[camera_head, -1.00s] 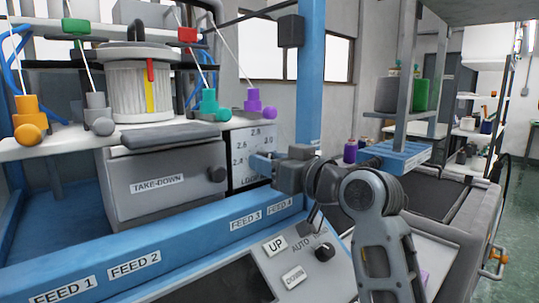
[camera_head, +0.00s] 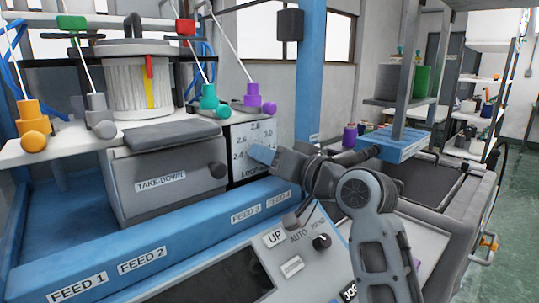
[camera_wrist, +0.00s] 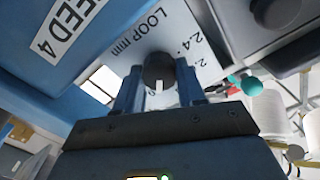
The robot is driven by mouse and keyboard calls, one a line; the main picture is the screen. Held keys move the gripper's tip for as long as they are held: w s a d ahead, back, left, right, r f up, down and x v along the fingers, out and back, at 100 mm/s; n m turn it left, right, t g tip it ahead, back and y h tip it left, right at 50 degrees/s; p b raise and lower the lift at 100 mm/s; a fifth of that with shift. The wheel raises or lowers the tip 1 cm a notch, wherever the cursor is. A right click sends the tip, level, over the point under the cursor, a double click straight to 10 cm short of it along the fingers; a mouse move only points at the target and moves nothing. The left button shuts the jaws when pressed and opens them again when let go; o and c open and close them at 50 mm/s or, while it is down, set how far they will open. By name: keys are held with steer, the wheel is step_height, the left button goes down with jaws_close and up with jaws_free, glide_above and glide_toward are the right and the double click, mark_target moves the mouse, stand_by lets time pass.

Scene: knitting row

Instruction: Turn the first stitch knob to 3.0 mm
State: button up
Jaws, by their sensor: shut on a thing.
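The stitch knob (camera_wrist: 158,68) is a dark round knob with a white pointer mark, on the white LOOP mm dial plate (camera_wrist: 150,38). In the wrist view the mark points down the picture, towards my palm; the numeral at its tip is largely hidden. The plate also shows in the head view (camera_head: 242,140), with 2.4, 2.6, 2.8 and 3.0 printed around it. My gripper (camera_wrist: 158,80) is shut on the knob, with one blue finger on each side. In the head view my gripper (camera_head: 262,154) covers the knob and the plate's lower right.
The blue feed rail (camera_head: 180,235) and the control panel (camera_head: 290,255) lie below. A blue post (camera_head: 310,80) rises behind my gripper.

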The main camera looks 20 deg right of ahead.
steer(key=o, duration=1.1)
steer(key=shift+c, duration=0.2)
steer(key=shift+s, duration=0.1)
steer(key=b+v, duration=0.1)
steer(key=v, duration=0.6)
steer(key=shift+s, duration=0.3)
steer(key=shift+d, duration=0.15)
